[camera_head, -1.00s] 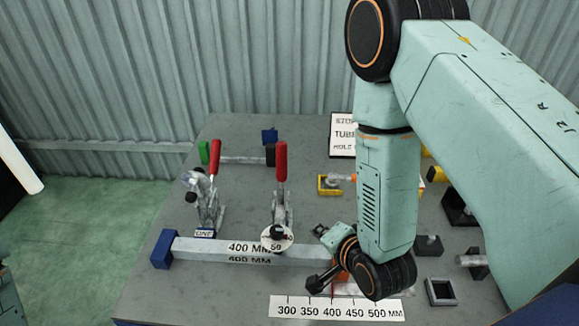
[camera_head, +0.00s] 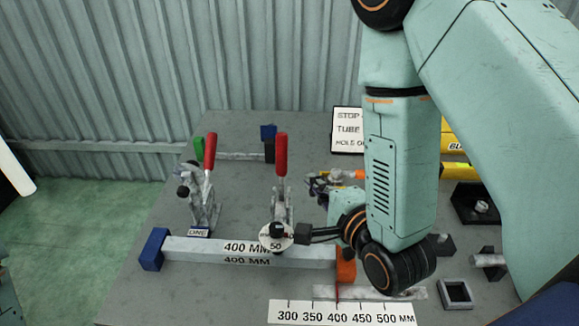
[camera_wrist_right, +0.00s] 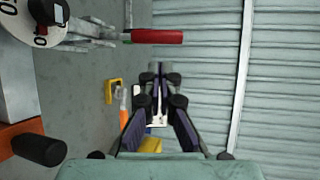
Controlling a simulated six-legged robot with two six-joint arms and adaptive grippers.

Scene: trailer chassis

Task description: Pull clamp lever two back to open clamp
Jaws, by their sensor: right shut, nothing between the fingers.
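Clamp lever two (camera_head: 281,153) is a red handle standing upright on the middle clamp, behind a white disc marked 50 (camera_head: 276,238). In the right wrist view the red lever (camera_wrist_right: 157,36) lies across the top, apart from the fingers. My right gripper (camera_head: 313,183) is shut and empty, to the right of this clamp and a little below the red handle in the picture. Its closed fingertips also show in the right wrist view (camera_wrist_right: 157,72). The clamp at left, labelled ONE, has its own upright red lever (camera_head: 210,151). My left gripper is not in view.
A grey 400 MM tube (camera_head: 212,246) lies in front of both clamps, between a blue block (camera_head: 153,249) and an orange stop (camera_head: 346,268). A white ruler (camera_head: 342,313) lies nearer. A yellow fixture is partly hidden behind my gripper. A corrugated wall (camera_head: 240,60) stands behind.

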